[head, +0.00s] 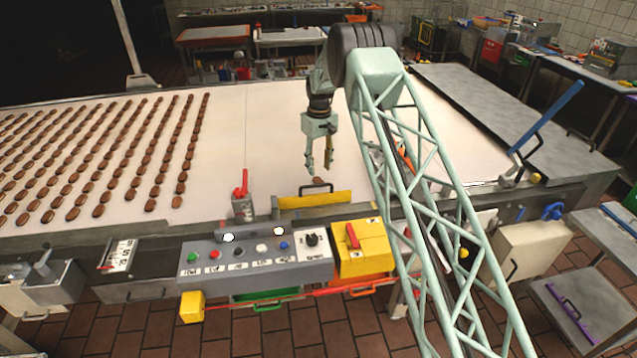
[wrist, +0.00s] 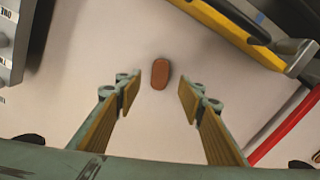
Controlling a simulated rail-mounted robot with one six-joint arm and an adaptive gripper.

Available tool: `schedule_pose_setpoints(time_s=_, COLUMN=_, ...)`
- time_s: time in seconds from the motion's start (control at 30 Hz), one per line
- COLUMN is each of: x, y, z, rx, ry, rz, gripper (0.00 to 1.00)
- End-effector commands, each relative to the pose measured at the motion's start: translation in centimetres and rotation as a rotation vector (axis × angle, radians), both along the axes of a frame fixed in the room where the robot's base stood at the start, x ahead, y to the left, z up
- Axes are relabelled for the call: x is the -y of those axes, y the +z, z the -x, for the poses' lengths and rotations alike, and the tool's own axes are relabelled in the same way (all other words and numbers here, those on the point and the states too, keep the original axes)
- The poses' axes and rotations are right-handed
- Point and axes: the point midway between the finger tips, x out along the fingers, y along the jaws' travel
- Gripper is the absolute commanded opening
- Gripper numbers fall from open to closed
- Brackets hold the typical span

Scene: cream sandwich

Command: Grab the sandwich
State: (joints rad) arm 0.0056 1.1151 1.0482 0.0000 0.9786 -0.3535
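A single brown, oblong cream sandwich (wrist: 160,74) lies on the white belt (wrist: 100,40). In the head view it is a small brown spot (head: 318,181) near the belt's front edge, just below my gripper (head: 319,171). My gripper is open and points down, with its two fingers apart and nothing between them. In the wrist view the sandwich shows just past the fingertips of my gripper (wrist: 158,92), lined up with the gap between them. The fingers do not appear to touch it.
Rows of similar brown sandwiches (head: 110,160) cover the belt's left part. A yellow bar (head: 315,199) stands at the belt's front edge, close to my gripper. A control panel (head: 255,258) and a red lever (head: 241,184) are at the front. The belt behind my gripper is clear.

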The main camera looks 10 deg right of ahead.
Motion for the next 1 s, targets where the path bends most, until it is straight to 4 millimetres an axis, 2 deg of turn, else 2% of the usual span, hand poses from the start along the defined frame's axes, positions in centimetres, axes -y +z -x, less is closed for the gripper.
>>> schedule_pose_setpoints(time_s=0.2, x=0.0, y=-1.1, z=0.0, rx=0.000, ry=0.000, rz=0.000, gripper=0.36)
schedule_pose_setpoints(time_s=0.67, x=0.0, y=-1.4, z=0.0, rx=-0.001, ry=0.000, rz=0.000, gripper=0.36)
schedule_pose_setpoints(time_s=1.0, x=0.0, y=-4.2, z=0.1, rx=-0.001, ry=0.000, rz=-0.001, gripper=0.36)
